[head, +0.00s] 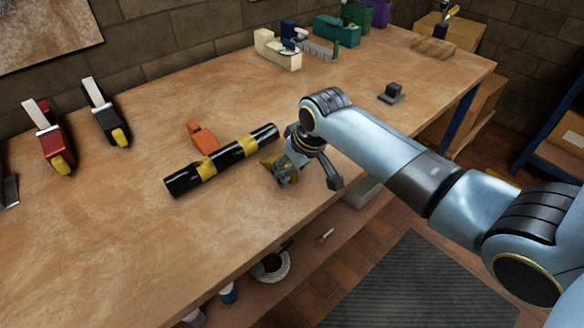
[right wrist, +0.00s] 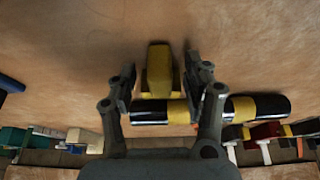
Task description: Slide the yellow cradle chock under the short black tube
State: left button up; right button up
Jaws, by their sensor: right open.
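The short black tube (head: 222,160) with yellow bands lies diagonally on the bench. It also shows across the right wrist view (right wrist: 272,106). The yellow cradle chock (head: 267,160) is at the near side of the tube's right end, partly hidden by my right gripper (head: 284,175). In the right wrist view the chock (right wrist: 159,68) stands between my open fingers, with a gap on each side. My left gripper is not in view.
An orange piece (head: 202,136) lies just behind the tube. A red clamp (head: 57,150) and a black clamp (head: 107,120) are at the left. A small dark block (head: 392,92) is to the right, and a beige tool (head: 277,50) is at the back. The bench's near edge is close to my gripper.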

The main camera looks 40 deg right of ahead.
grip_shut()
jog(key=shift+w, duration=0.15)
jog(key=shift+w+a+b, duration=0.15)
jog(key=shift+w+b, duration=0.2)
jog(key=shift+w, duration=1.2)
grip_release()
jog(key=v, duration=1.2)
